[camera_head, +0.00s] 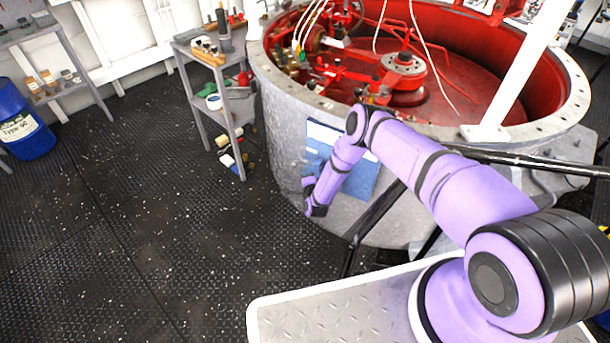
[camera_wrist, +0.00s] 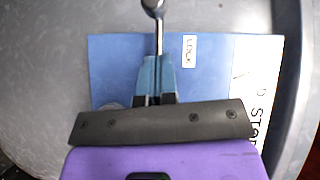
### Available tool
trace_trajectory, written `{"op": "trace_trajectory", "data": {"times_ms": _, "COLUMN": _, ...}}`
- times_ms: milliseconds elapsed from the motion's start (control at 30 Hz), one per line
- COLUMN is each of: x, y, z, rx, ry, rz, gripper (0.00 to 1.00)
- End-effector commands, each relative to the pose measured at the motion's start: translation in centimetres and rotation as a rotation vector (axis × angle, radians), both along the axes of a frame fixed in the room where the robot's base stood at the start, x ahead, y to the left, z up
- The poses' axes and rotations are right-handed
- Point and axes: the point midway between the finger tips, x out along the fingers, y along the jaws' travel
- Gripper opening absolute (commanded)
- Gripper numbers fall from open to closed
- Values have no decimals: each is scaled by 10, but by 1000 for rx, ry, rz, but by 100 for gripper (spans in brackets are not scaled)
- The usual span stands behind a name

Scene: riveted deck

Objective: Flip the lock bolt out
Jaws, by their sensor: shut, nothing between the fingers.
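In the wrist view the lock bolt (camera_wrist: 159,32) is a thin grey metal rod with a rounded knob at the top edge. It runs down toward the tips of my gripper (camera_wrist: 156,62), where its lower part is hidden. My gripper is shut and empty, in front of a blue panel (camera_wrist: 112,65) with a white "LOCK" label (camera_wrist: 189,49). Whether the fingertips touch the rod is unclear. In the head view my gripper (camera_head: 309,184) is low beside the blue panel (camera_head: 360,178) on the grey drum; the bolt is too small to make out there.
The large round grey drum (camera_head: 285,130) has a red interior with hoses and fittings. A grey shelf cart (camera_head: 206,112) stands to its left, and a blue barrel (camera_head: 22,125) at the far left. The dark floor (camera_head: 120,220) between is clear.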

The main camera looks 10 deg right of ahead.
Motion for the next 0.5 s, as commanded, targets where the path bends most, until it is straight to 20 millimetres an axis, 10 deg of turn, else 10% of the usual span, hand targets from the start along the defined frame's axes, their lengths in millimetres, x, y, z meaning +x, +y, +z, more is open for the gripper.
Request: {"op": "trace_trajectory", "data": {"times_ms": 500, "x": -73, "y": 1, "z": 8, "rx": 0, "ry": 2, "rz": -1, "gripper": 0}}
